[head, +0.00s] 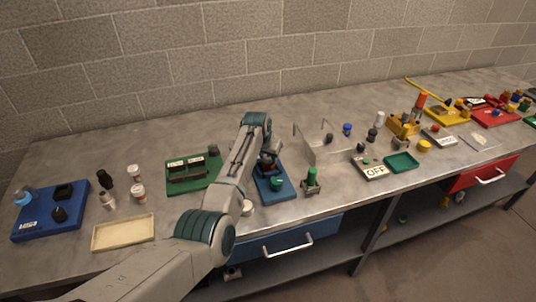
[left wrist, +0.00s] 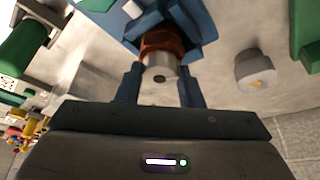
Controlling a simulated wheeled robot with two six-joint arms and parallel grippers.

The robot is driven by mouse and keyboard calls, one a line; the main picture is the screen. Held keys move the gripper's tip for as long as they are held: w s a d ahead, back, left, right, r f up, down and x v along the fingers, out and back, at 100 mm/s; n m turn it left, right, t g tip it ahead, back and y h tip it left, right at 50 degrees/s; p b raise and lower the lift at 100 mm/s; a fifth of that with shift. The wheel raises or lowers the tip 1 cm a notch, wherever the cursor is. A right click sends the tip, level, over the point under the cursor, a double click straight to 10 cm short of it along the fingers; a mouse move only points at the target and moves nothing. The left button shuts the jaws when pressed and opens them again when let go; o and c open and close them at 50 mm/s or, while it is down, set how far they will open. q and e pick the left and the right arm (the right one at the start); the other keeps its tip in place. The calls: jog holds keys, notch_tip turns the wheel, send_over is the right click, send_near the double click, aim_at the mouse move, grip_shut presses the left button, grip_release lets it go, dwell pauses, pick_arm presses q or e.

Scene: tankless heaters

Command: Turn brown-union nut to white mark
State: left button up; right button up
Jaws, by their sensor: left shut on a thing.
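My left gripper (head: 267,166) is over the blue board (head: 286,193) at mid-bench in the head view, partly hidden by my own wrist. In the left wrist view my left gripper (left wrist: 161,86) has one finger on each side of the brown-union nut (left wrist: 162,45) and is shut on it. The nut is reddish brown, with a pale round end with a dark centre facing the camera. It sits against a blue block (left wrist: 200,20). I cannot make out the white mark for certain. My right gripper is not in view.
A green-capped fitting (head: 311,181) stands close right of the blue board. A green board (head: 190,178) lies to its left. A clear bracket (head: 318,150) and an OFF sign (head: 376,171) are further right. A cream tray (head: 123,232) lies at the front left.

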pick_arm(q)
jog(key=m+h, duration=0.1)
jog(key=m, duration=0.1)
jog(key=shift+w+a+m, duration=0.1)
jog(key=shift+a+m, duration=0.05)
jog(key=shift+m, duration=0.25)
jog(key=m+g+b, duration=0.1)
jog(key=m, duration=0.1)
jog(key=shift+f+m+h+b, duration=0.1)
jog(key=shift+m+h+b, duration=0.3)
jog(key=m+g+b, duration=0.1)
jog(key=m+b, duration=0.1)
jog(key=b, duration=0.2)
jog(key=m+g+b, duration=0.1)
jog(key=m+b, duration=0.1)
jog(key=b, duration=0.2)
jog(key=m+h+b, duration=0.1)
jog(key=m+b, duration=0.2)
jog(key=shift+w+f+g+b, duration=0.1)
jog(key=shift+w+g+b, duration=0.15)
jog(key=shift+g+b, duration=0.15)
jog(key=shift+m+b, duration=0.4)
jog(key=shift+b, duration=0.5)
jog(key=shift+r+g, duration=0.2)
jog(key=shift+g, duration=0.1)
jog(key=o, duration=1)
